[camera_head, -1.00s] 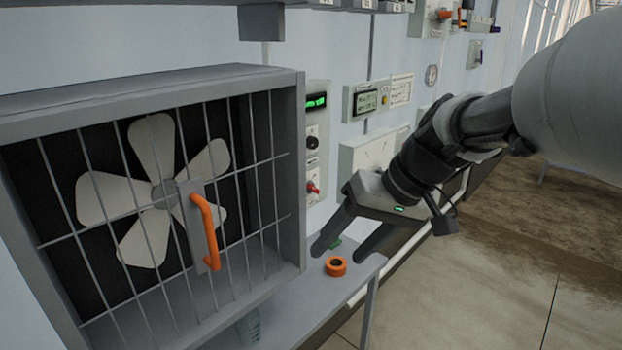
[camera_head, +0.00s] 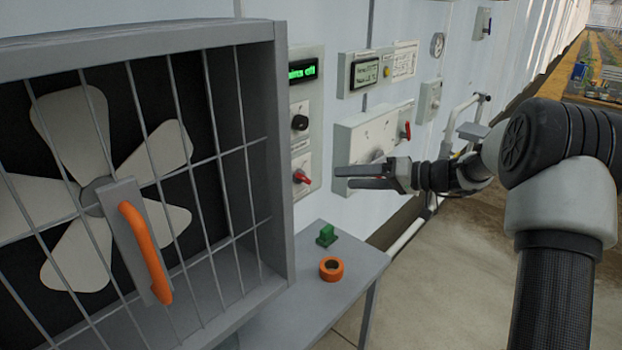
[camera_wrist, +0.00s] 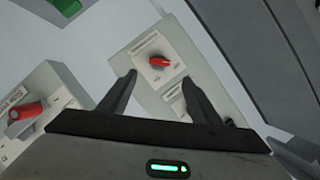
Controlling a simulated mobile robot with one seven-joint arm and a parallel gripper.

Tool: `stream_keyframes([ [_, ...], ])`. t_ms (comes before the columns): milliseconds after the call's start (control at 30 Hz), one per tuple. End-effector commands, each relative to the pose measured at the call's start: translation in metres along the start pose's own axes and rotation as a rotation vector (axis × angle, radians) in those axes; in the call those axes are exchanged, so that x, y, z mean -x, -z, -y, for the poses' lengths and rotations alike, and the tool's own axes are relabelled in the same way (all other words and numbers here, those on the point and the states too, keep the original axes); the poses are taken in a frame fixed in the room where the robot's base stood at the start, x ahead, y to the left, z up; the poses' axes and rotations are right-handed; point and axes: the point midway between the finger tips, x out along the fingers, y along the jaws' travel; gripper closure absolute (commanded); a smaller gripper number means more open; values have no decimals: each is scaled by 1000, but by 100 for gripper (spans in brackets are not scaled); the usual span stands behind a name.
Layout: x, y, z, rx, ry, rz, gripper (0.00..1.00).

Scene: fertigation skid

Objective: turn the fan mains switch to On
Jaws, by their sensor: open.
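A light panel (camera_head: 308,110) beside the fan housing carries a green-lit display, whose visible text ends in "off". Below it are a black knob (camera_head: 299,122) and, lowest, a red rotary switch (camera_head: 301,177). The red switch, which looks like the fan mains switch, also shows in the wrist view (camera_wrist: 159,62); its small labels are unreadable. My gripper (camera_head: 343,177) is open and empty, to the right of the red switch and apart from it, fingers pointing left. In the wrist view the switch appears just beyond the gap between my fingertips (camera_wrist: 160,79).
The caged fan housing (camera_head: 285,150) with an orange handle (camera_head: 146,250) juts out at left. A grey shelf (camera_head: 300,310) below holds a green block (camera_head: 326,235) and an orange ring (camera_head: 331,269). A box (camera_head: 350,150) with a red handle (camera_head: 405,130) is behind my gripper.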

Motion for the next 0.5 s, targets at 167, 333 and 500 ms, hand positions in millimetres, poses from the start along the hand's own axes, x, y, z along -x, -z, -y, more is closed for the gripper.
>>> stream_keyframes([
  [167, -42, -1, 2, 0, 3, 5, 42],
  [333, -78, -1, 1, 1, 2, 5, 42],
  [500, -106, -1, 1, 1, 1, 4, 42],
])
